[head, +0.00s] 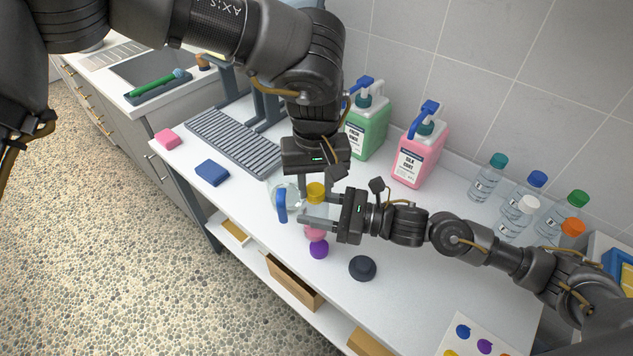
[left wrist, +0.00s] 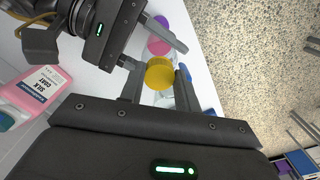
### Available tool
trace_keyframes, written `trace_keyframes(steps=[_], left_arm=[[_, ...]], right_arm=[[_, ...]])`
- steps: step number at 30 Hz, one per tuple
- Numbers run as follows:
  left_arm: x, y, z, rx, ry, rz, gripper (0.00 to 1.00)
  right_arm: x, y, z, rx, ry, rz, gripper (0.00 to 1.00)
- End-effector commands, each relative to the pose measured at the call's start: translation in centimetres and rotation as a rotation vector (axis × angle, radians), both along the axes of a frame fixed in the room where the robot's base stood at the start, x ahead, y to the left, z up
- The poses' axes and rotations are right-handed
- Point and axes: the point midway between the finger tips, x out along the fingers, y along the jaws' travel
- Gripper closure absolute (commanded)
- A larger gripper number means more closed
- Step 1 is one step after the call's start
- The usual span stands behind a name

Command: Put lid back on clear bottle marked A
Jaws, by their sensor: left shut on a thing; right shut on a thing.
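A yellow lid (head: 316,189) is between the fingers of my left gripper (head: 317,188), which reaches down from above and is shut on it. The yellow lid also shows in the left wrist view (left wrist: 160,73). Directly below it is a clear bottle (head: 314,213), upright on the white counter. My right gripper (head: 318,212) comes in from the right and is shut on this bottle's body. The lid is over the bottle's mouth; whether it is seated or slightly above cannot be told. The fingers hide much of the bottle, and no letter A is readable.
A clear jug with a blue handle (head: 281,206) stands close left. A pink lid (head: 316,233), a purple lid (head: 319,249) and a dark round piece (head: 362,268) lie in front. Green (head: 368,130) and pink (head: 418,155) pump jugs and several capped bottles (head: 487,178) stand behind.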

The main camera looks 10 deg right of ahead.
Motion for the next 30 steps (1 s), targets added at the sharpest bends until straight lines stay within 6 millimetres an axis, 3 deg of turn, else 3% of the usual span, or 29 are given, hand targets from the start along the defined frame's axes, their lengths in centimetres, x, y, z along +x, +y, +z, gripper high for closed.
trace_keyframes(steps=[4,13,14,18,26,30], left_arm=[[0.1,0.1,0.1,0.001,-0.004,-0.178,0.88],[0.1,0.1,0.1,-0.001,-0.001,-0.203,0.88],[0.1,0.1,0.1,-0.001,-0.001,-0.203,0.66],[0.1,0.1,0.1,-0.001,-0.002,-0.202,0.48],[0.0,0.1,0.1,-0.001,-0.001,-0.202,0.46],[0.1,0.1,1.1,-0.001,-0.003,-0.201,0.46]], right_arm=[[-0.1,0.1,0.0,0.0,0.0,0.003,1.0],[-0.1,0.1,0.0,0.0,0.001,0.003,1.0],[-0.1,0.1,0.0,0.0,0.001,0.003,1.0],[-0.1,0.1,0.0,0.0,0.0,0.003,1.0],[0.0,0.0,0.0,0.001,0.0,0.002,1.0],[0.0,0.0,0.0,0.001,0.0,0.001,1.0]])
